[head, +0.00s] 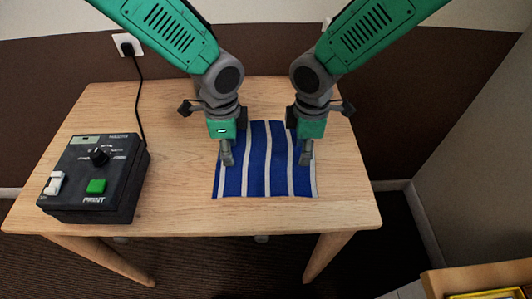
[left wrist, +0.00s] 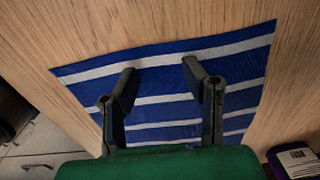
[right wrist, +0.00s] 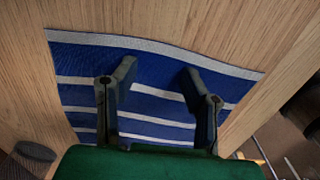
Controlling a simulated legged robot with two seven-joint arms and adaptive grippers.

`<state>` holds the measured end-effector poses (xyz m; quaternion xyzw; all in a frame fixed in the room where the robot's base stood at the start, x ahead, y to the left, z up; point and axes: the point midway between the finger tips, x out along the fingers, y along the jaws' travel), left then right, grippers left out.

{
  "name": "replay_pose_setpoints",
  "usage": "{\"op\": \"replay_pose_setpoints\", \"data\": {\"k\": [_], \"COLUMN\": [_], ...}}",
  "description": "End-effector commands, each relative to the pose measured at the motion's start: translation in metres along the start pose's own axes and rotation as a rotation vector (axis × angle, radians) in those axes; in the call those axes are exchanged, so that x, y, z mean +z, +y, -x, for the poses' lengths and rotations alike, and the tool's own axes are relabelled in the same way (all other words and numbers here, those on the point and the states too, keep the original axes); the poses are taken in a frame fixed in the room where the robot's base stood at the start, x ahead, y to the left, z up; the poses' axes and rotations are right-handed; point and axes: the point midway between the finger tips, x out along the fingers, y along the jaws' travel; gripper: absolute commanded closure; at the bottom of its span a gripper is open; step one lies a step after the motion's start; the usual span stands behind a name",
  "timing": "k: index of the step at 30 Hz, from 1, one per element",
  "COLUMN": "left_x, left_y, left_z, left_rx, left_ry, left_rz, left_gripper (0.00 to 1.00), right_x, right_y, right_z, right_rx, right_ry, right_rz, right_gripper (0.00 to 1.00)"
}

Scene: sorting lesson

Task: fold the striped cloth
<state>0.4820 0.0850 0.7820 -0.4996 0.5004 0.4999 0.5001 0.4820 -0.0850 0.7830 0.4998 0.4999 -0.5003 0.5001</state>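The blue and white striped cloth (head: 254,172) lies spread flat on the wooden table, its stripes running front to back in the head view. My left gripper (head: 227,162) is over the cloth's left part, and my right gripper (head: 306,158) is over its right part. In the left wrist view the left gripper (left wrist: 158,75) has its fingers apart with cloth (left wrist: 160,85) visible between them. In the right wrist view the right gripper (right wrist: 159,75) also has its fingers apart over the cloth (right wrist: 155,103). Neither holds anything. The cloth's far edge is partly hidden by the arms.
A black control box (head: 96,178) with a dial, a white switch and a green button stands at the table's left. Its cable runs to a wall socket (head: 127,44). The wooden table (head: 175,180) is bare between box and cloth, and right of the cloth.

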Motion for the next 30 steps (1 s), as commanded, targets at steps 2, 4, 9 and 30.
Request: {"op": "replay_pose_setpoints", "data": {"k": [2, 4, 9, 30], "left_x": [0.0004, 0.0010, 0.0014, 0.0011], "left_y": [-0.0002, -0.0003, -0.0003, 0.0010], "left_z": [-0.0003, -0.0003, -0.0029, -0.0078], "left_rx": [0.000, 0.000, 0.000, 0.008], "left_ry": [0.000, 0.001, 0.002, 0.000], "left_rz": [0.000, 0.000, 0.000, -0.001], "left_gripper": [0.60, 0.60, 0.60, 1.00], "right_x": [-0.0002, -0.0008, -0.0013, -0.0002], "right_y": [0.0003, 0.0003, 0.0002, 0.0005], "right_z": [-0.0002, -0.0001, -0.0026, -0.0063], "right_rx": [0.000, 0.000, 0.000, -0.005], "right_ry": [0.000, -0.001, -0.001, -0.003], "right_rz": [-0.001, -0.001, -0.001, -0.001], "right_gripper": [0.60, 0.60, 0.60, 1.00]}}
